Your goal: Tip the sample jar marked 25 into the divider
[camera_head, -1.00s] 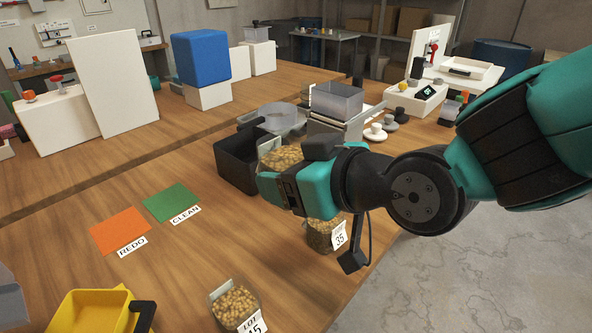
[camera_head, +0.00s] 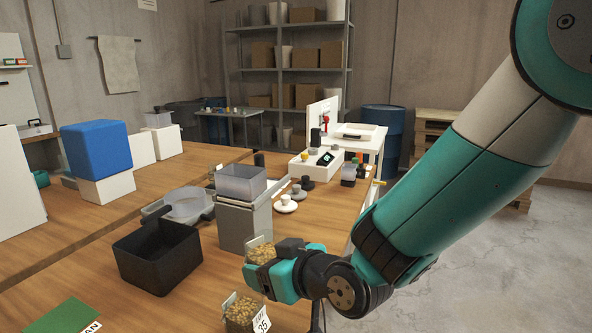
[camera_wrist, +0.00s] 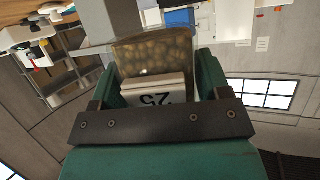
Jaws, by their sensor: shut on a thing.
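My gripper (camera_head: 268,268) is shut on the sample jar (camera_head: 261,252), a clear jar of tan grains. In the wrist view the jar (camera_wrist: 153,52) sits between the fingers, and its white label reads 25, upside down in that picture. The divider appears to be the grey upright box (camera_head: 243,228) with a clear open hopper (camera_head: 241,182) on top. In the head view my gripper is in front of the divider and lower than the hopper. The jar is apart from the hopper and looks roughly upright; the gripper hides part of it.
An open black bin (camera_head: 158,262) stands left of the divider, with a clear pan (camera_head: 187,203) behind. Small white dishes (camera_head: 285,204) lie to its right. A green mat (camera_head: 66,316) is front left.

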